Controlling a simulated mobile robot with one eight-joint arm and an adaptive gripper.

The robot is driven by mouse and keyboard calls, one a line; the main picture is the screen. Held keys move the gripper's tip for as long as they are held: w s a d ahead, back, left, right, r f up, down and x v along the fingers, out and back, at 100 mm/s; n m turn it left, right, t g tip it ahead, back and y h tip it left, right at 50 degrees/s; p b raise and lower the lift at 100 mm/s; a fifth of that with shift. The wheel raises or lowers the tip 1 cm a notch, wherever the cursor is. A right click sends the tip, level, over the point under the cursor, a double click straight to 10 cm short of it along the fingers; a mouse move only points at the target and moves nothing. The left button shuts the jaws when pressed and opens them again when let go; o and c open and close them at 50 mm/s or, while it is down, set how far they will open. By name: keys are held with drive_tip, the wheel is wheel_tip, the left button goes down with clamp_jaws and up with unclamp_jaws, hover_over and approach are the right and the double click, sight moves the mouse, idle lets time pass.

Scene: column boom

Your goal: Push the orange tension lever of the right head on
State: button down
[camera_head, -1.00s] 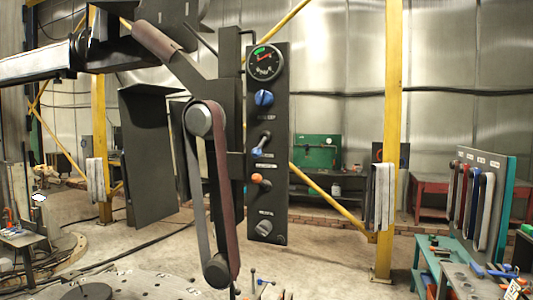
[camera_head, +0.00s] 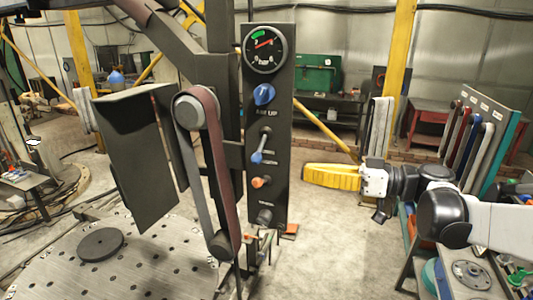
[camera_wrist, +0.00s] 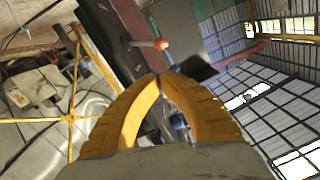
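The orange tension lever (camera_head: 260,182) sits on the dark upright control panel (camera_head: 283,125), below the blue lever (camera_head: 258,152). It has a round orange tip and points to the left in the head view. In the wrist view its orange ball (camera_wrist: 161,44) shows on a thin grey rod, just beyond my fingertips. My gripper (camera_head: 306,175) has yellow fingers and points left at about the lever's height, to the right of the panel. In the wrist view my fingertips (camera_wrist: 159,78) meet, with nothing between them. Contact with the lever is not visible.
The belt-sander head with its brown belt (camera_head: 223,165) hangs left of the panel. A gauge (camera_head: 265,48), a blue knob (camera_head: 264,95) and a grey knob (camera_head: 265,216) share the panel. A belt rack (camera_head: 490,120) stands right.

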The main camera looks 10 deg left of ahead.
sight(261, 181)
drive_tip(key=shift+s, duration=0.15)
drive_tip(key=shift+a, duration=0.1)
drive_tip(key=a, duration=0.3)
drive_tip(key=a+p, duration=0.1)
drive_tip(key=a, duration=0.2)
drive_tip(key=a+p, duration=0.1)
drive_tip(key=a, duration=0.2)
drive_tip(key=shift+w+a+f, duration=0.3)
drive_tip(key=shift+w+a, duration=0.1)
drive_tip(key=shift+f, duration=0.1)
drive_tip(key=shift+s+f+n+b, duration=0.1)
drive_tip(key=shift+s+n+b, duration=0.15)
drive_tip(key=shift+n+b, duration=0.15)
